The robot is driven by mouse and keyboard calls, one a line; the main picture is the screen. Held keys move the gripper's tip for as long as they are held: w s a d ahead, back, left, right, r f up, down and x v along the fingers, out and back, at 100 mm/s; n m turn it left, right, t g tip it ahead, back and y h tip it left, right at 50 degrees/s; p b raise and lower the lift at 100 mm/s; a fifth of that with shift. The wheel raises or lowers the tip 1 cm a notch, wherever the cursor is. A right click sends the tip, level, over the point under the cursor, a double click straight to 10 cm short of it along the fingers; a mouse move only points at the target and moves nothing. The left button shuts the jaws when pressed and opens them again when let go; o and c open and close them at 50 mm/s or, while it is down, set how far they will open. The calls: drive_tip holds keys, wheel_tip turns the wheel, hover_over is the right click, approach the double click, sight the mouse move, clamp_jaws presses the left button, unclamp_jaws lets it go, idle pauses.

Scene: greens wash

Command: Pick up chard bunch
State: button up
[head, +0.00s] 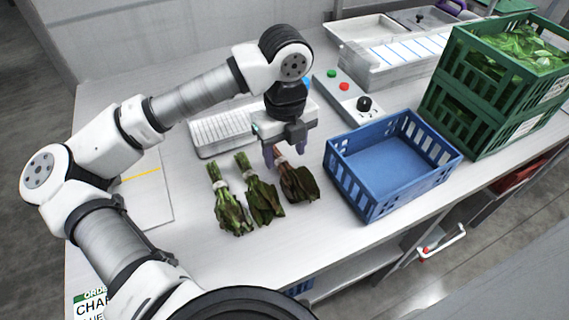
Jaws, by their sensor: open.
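Three leafy bunches lie side by side on the white counter. The left bunch (231,204) and the middle bunch (262,194) have green stems with a pale band. The right bunch (296,184) has darker leaves and reddish-brown stems. I cannot tell for sure which of them is the chard. My gripper (285,156) points down with its purple fingers open, over the stem end of the right bunch. The fingers partly hide those stems, and I cannot tell whether they touch them.
An empty blue crate (380,168) stands right of the bunches. Stacked green crates (478,103) with greens stand farther right. The counter's front is clear.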

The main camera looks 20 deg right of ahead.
sight(285, 163)
drive_tip(key=shift+f+p, duration=0.4)
drive_tip(key=shift+f, duration=1.55)
drive_tip(key=shift+c, duration=0.4)
drive_tip(key=c, duration=1)
drive_tip(key=shift+r, duration=0.1)
